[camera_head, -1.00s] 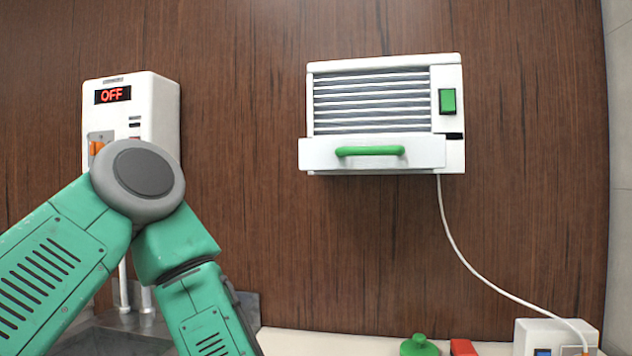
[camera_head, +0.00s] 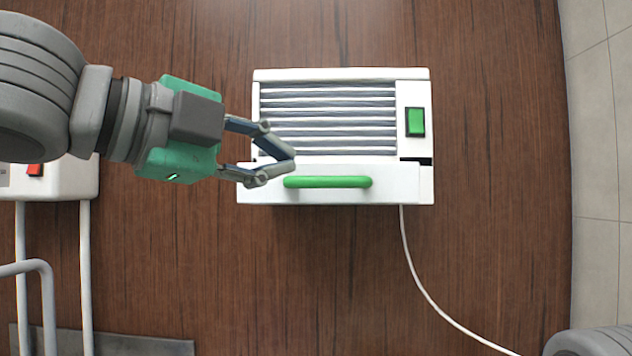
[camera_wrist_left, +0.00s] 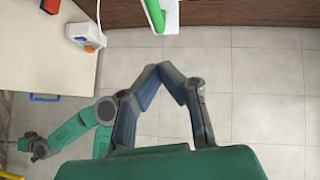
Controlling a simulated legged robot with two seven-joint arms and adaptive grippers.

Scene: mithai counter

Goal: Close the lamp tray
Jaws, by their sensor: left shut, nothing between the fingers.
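The lamp tray (camera_head: 400,185) is the white front drawer at the bottom of a white wall unit (camera_head: 343,75) with horizontal slats. The tray has a green bar handle (camera_head: 328,182) and its front stands out from the unit. My left gripper (camera_head: 290,164) is shut and empty, its fingertips overlapping the unit's left part in the picture, just left of and above the handle. In the left wrist view the closed fingertips (camera_wrist_left: 162,68) point up toward the green handle (camera_wrist_left: 155,14) at the top edge, apart from it.
A green switch (camera_head: 415,122) is on the unit's right side. A white cord (camera_head: 425,288) hangs below it. A white box with a red switch (camera_head: 36,170) is at left, with pipes below. The wood wall (camera_head: 500,200) is clear. A counter (camera_wrist_left: 50,55) shows in the wrist view.

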